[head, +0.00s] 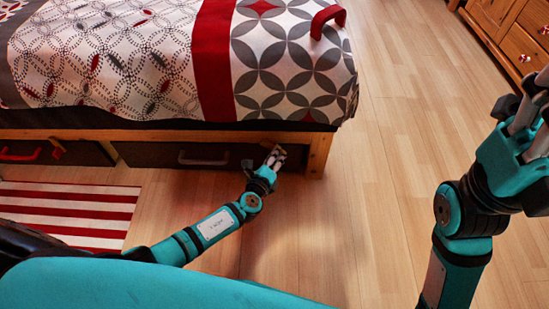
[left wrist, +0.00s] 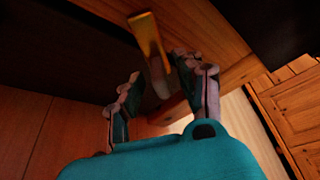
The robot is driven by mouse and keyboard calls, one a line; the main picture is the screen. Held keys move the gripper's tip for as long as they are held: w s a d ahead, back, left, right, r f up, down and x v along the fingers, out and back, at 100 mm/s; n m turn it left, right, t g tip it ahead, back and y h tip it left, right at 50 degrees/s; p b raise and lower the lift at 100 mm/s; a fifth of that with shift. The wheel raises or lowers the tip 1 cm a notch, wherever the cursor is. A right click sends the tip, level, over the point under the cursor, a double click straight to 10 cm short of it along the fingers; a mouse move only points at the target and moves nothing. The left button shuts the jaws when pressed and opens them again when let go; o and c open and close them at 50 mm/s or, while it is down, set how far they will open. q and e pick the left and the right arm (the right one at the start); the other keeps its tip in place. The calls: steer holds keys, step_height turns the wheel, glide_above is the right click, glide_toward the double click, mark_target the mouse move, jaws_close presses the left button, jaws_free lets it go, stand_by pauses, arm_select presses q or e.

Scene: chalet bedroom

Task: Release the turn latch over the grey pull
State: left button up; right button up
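The grey pull (head: 203,160) is on the dark drawer front (head: 150,155) under the bed. My left gripper (head: 275,158) is at this drawer's right end, close to the bed's corner post. In the left wrist view, a yellow-brown turn latch (left wrist: 148,38) sticks out from the wooden bed rail, slightly tilted. The fingers of my left gripper (left wrist: 162,90) are spread, one on each side of the latch's lower part. I cannot tell whether either touches it. In the head view the fingers largely cover the latch. My right gripper (head: 532,112) is raised at the right edge, partly cut off.
The wooden corner post (head: 318,155) stands just right of my left gripper. Another drawer with a red pull (head: 20,155) is at the left. A striped rug (head: 70,213) lies before it. A wooden cabinet (head: 510,45) is at upper right. Floor between is clear.

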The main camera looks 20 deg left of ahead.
arm_select(q)
steer(key=shift+w+f, duration=0.1)
steer(key=shift+w, duration=0.3)
steer(key=shift+c, duration=0.4)
